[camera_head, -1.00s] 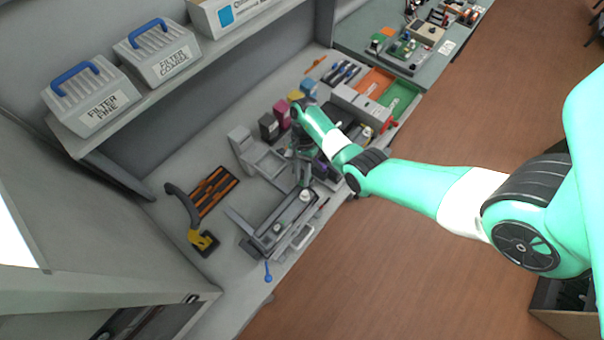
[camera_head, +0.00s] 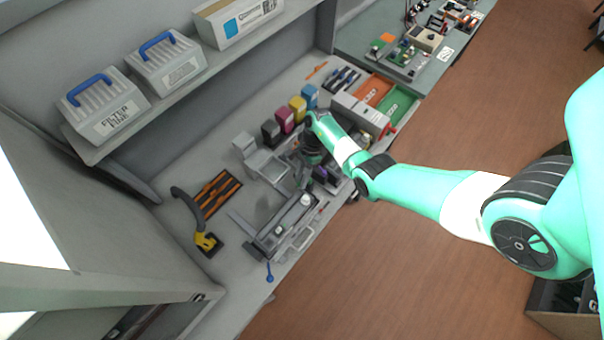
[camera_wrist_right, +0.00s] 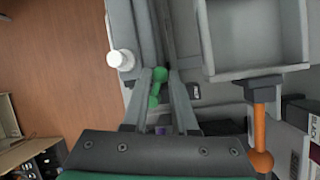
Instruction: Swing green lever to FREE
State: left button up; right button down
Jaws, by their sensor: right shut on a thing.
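The green lever (camera_wrist_right: 154,88), a short rod with a round green knob, shows in the right wrist view. My right gripper (camera_wrist_right: 168,78) has its two fingers on either side of it and is shut on the lever. In the head view my right gripper (camera_head: 303,178) reaches down over the grey fixture (camera_head: 272,236) on the bench, and the arm hides most of the lever's surroundings. I cannot read a FREE mark or the lever's exact angle. My left gripper is not in view.
A white knob (camera_wrist_right: 121,59) stands left of the fingers, and an orange lever (camera_wrist_right: 260,135) is to the right. Black, magenta, yellow and blue cartridges (camera_head: 285,120) stand behind the arm. A blue-knobbed lever (camera_head: 269,271) is near the front edge. The yellow-black tool (camera_head: 207,242) lies left.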

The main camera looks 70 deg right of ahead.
jog(key=m+t+p, duration=0.1)
jog(key=m+p, duration=0.1)
jog(key=m, duration=0.1)
jog(key=d+m+t+h+p, duration=0.1)
jog(key=m+p, duration=0.1)
jog(key=m, duration=0.1)
jog(key=d+m+t+h+p, duration=0.1)
jog(key=m+p, duration=0.2)
jog(key=shift+w+d+r, duration=0.1)
jog(key=shift+r, duration=0.05)
jog(key=shift+d+m+t+h+p, duration=0.15)
jog(key=shift+m+t+h+p, duration=0.2)
jog(key=shift+m, duration=0.55)
jog(key=c, duration=0.7)
grip_release()
jog(key=shift+d, duration=0.1)
